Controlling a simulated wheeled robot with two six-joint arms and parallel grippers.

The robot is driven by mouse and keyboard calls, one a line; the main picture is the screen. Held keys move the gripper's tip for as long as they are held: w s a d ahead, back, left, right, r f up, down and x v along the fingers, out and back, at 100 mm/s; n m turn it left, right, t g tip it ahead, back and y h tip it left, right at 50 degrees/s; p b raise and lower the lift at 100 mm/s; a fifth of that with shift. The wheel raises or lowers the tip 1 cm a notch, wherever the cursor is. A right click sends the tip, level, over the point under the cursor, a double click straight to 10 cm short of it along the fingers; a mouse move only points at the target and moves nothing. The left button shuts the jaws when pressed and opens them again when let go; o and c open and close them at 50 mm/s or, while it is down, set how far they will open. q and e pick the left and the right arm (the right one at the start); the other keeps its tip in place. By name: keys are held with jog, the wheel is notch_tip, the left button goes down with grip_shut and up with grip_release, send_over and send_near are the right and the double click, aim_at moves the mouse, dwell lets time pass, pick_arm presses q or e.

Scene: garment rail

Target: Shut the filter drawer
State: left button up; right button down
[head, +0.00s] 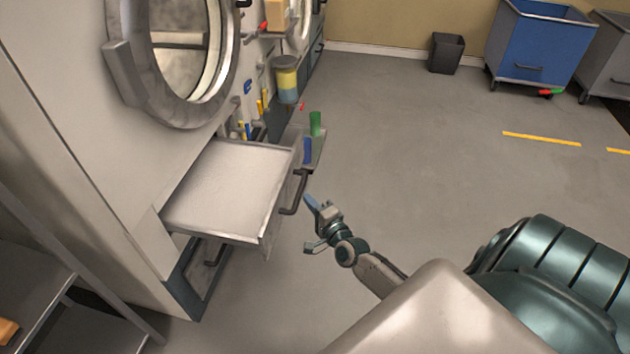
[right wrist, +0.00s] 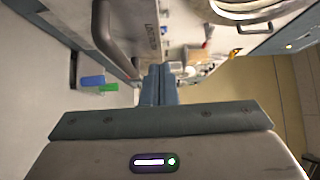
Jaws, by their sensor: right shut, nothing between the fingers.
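The filter drawer (head: 232,190) is pulled out of the machine front below the round door. It is a flat light grey tray with a dark bar handle (head: 294,192) on its front face. In the right wrist view the handle (right wrist: 112,35) shows at the upper left. My right gripper (head: 309,202) is just in front of the drawer, beside the lower part of the handle and apart from it. Its fingers (right wrist: 160,85) are together with nothing between them. My left gripper is in neither view.
The round door (head: 120,75) is above the drawer. A lower panel with a handle (head: 213,255) sits beneath it. A metal rack (head: 40,275) stands at lower left.

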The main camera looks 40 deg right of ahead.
jog(key=w, duration=0.2)
jog(key=w+a, duration=0.1)
jog(key=w, duration=0.2)
jog(key=shift+w+a, duration=0.2)
jog(key=shift+w, duration=0.1)
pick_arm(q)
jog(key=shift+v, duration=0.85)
pick_arm(e)
jog(key=shift+w+a, duration=0.45)
jog(key=shift+w, duration=0.1)
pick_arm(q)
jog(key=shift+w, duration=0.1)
